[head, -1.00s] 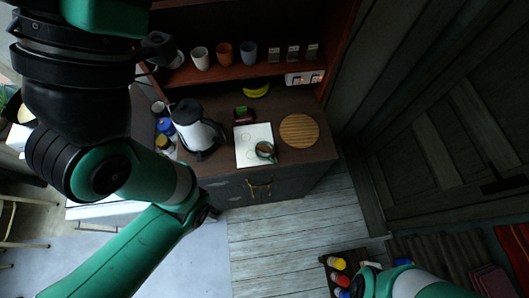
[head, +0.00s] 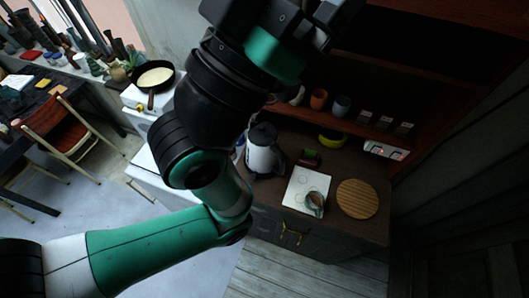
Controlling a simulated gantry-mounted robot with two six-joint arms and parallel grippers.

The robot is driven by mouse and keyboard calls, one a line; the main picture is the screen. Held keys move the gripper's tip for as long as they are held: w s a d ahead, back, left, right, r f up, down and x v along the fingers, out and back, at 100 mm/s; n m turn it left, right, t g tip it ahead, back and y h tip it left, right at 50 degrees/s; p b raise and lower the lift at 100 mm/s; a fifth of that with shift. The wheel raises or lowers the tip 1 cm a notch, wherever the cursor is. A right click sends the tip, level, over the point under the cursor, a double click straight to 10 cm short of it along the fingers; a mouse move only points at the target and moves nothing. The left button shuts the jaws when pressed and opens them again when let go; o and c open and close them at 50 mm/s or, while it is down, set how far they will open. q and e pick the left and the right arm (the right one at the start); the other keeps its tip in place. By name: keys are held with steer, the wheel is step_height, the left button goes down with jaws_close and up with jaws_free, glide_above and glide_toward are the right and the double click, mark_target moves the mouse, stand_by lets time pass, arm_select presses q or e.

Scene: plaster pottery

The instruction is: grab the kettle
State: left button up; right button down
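The kettle (head: 263,154), white with a black handle and base, stands upright on the dark wooden counter. It is partly behind my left arm in the head view. My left arm comes in from the left and bends up in front of the counter. My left gripper (head: 318,28) is at the top edge, partly cut off and dark. It appears above and to the right of the kettle in the picture, apart from it. I cannot see whether its fingers are open or shut. My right gripper is out of view.
On the counter are a white board (head: 297,190) with a cup (head: 315,203), a round wooden board (head: 357,199) and bananas (head: 331,140). Cups line the shelf (head: 352,125) behind. A pan (head: 154,75) sits on the stove at left, near a chair (head: 55,128).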

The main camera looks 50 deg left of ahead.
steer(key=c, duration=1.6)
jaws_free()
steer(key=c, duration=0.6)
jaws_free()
